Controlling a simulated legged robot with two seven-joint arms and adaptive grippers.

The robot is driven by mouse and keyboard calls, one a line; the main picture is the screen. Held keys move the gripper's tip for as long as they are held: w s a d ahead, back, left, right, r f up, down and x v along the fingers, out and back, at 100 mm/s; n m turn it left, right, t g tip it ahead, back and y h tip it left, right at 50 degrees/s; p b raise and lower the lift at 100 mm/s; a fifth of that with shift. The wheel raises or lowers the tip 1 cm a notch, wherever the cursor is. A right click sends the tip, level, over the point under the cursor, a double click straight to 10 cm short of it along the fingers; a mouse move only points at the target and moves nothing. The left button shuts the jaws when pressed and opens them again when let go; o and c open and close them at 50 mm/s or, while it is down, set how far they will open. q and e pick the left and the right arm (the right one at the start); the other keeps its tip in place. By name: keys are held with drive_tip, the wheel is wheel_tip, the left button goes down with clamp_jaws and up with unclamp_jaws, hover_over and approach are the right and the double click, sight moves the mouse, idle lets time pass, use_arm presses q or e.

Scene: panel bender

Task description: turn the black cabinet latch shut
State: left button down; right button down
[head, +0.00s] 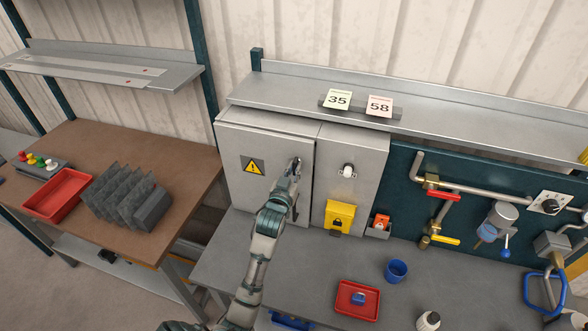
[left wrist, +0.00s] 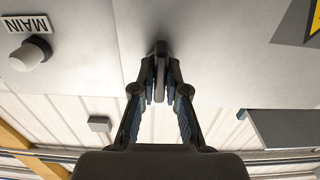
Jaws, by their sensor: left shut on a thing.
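The black cabinet latch (left wrist: 160,70) is on the light grey front of the cabinet (head: 262,180), right of its yellow warning sign (head: 253,166). In the left wrist view the latch's handle runs straight up and down the picture. My left gripper (head: 294,170) reaches up to the door's right side; in the left wrist view its fingers (left wrist: 160,82) are shut on the latch from both sides. In the head view the gripper hides most of the latch. My right gripper is not in view.
Right of the cabinet is a grey panel with a white knob (head: 347,170) and a yellow lock box (head: 339,217). A shelf (head: 440,115) runs above. A red tray (head: 357,300) and blue cup (head: 396,270) stand on the bench, right of my forearm.

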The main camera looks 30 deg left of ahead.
use_arm(q)
drive_tip(key=shift+f, duration=0.35)
drive_tip(key=c, duration=1.2)
unclamp_jaws()
drive_tip(key=shift+w, duration=0.25)
drive_tip(key=shift+r, duration=0.1)
drive_tip(key=v, duration=1.2)
